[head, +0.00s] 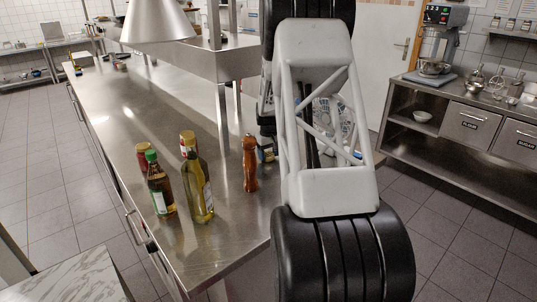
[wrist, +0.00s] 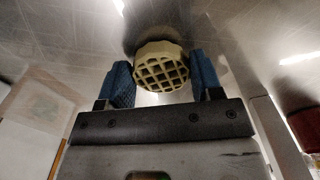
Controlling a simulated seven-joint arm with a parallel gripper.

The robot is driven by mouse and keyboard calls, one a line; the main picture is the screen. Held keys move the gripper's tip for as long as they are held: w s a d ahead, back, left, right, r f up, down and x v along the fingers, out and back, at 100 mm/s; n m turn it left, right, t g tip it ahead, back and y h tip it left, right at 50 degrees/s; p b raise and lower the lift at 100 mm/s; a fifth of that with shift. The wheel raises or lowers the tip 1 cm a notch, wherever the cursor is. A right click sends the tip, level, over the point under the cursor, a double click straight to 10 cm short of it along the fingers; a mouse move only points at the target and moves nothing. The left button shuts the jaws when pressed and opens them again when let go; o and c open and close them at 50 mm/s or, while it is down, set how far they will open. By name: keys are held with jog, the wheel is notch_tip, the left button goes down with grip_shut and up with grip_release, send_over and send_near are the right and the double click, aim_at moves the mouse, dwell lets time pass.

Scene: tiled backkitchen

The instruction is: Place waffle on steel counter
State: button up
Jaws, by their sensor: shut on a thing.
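The waffle (wrist: 161,70) is a pale yellow, thick round piece with a dark grid face. My gripper (wrist: 162,80) is shut on it in the wrist view, with one blue finger pad on each side. The steel counter (head: 125,105) is the long shiny worktop in the left and middle of the head view. A brushed metal surface (wrist: 60,45) fills much of the wrist view behind the waffle; I cannot tell whether the waffle touches it.
Oil and sauce bottles (head: 199,190) and a brown pepper mill (head: 250,165) stand near the counter's front end. A raised steel shelf (head: 185,58) stands over its back part. A side workbench (head: 465,98) with bowls stands at right.

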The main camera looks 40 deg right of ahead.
aim_at(268, 155)
jog(key=shift+f, duration=0.15)
jog(key=o, duration=0.9)
jog(key=shift+r, duration=0.2)
notch_tip(268, 155, up, 12)
dwell(0.4)
jog(key=shift+a, duration=0.1)
dwell(0.7)
